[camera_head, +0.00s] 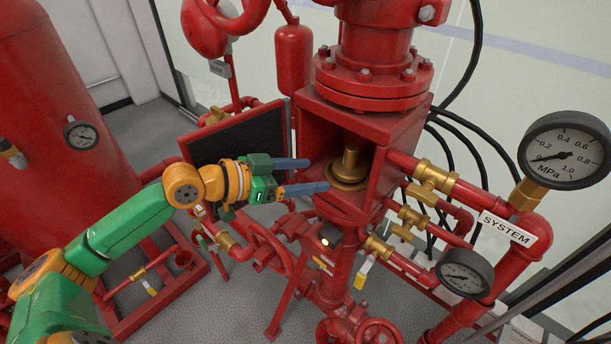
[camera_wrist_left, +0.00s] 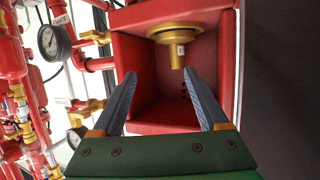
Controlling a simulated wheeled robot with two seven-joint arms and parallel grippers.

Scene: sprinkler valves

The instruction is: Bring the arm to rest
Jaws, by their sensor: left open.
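My left arm (camera_head: 122,237) comes in from the left in the head view, green and orange. Its gripper (camera_head: 308,175) is open and empty, with two blue fingers pointing right at the opening of a red box. Inside the box stands a brass fitting (camera_head: 351,167) with an upright stem on a round base. In the left wrist view the open fingers (camera_wrist_left: 158,98) frame the box opening, and the brass fitting (camera_wrist_left: 176,42) shows beyond them, apart from both fingers. My right gripper is not in view.
The red box (camera_head: 395,126) has its dark-faced door (camera_head: 235,134) swung open at left, close behind my gripper. A red handwheel (camera_head: 268,248) sits below. Brass valves (camera_head: 430,176) and gauges (camera_head: 562,150) crowd the right. A red tank (camera_head: 62,110) stands left. Grey floor shows between.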

